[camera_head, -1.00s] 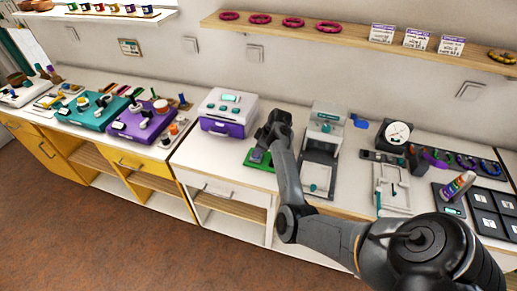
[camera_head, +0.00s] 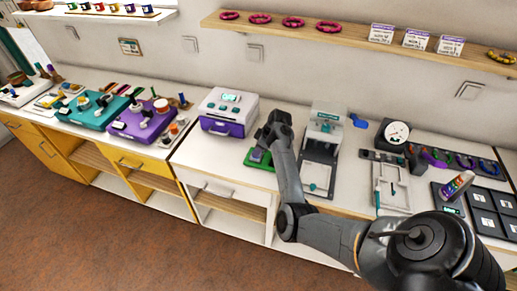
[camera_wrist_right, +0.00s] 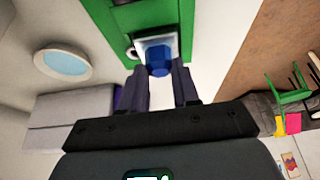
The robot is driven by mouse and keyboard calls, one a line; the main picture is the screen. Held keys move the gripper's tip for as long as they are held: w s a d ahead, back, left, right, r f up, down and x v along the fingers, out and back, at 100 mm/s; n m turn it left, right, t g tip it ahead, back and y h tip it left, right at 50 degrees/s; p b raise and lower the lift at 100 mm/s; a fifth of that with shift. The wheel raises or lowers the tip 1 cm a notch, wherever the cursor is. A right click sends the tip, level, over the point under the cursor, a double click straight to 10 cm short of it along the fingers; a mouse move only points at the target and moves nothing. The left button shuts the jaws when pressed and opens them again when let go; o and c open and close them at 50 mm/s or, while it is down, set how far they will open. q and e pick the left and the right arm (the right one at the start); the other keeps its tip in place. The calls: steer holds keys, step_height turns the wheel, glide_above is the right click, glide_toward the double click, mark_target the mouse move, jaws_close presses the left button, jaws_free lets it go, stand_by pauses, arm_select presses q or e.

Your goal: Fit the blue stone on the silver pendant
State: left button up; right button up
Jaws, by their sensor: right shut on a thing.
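My right gripper (camera_head: 262,148) is over the green board (camera_head: 262,166) on the white counter. In the right wrist view the gripper (camera_wrist_right: 160,75) is shut on the blue stone (camera_wrist_right: 158,62), which sits between its fingertips. The silver pendant (camera_wrist_right: 170,42) shows as a pale square plate around and behind the stone, on the green board (camera_wrist_right: 113,22). The stone overlaps the pendant in this view; whether it touches or is seated in it I cannot tell. In the head view the arm hides the stone and pendant. My left gripper is not in view.
A white and purple machine (camera_head: 228,110) stands just left of the green board. A grey press-like device (camera_head: 320,150) stands close on the right. Farther right are a round dial gauge (camera_head: 397,133) and a leaning tube (camera_head: 458,185). Clear white counter lies in front of the purple machine.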

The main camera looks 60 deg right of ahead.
steer(key=o, duration=1.4)
steer(key=shift+r+p, duration=0.85)
steer(key=shift+p, duration=0.05)
steer(key=shift+r+p, duration=2.65)
steer(key=shift+p, duration=0.3)
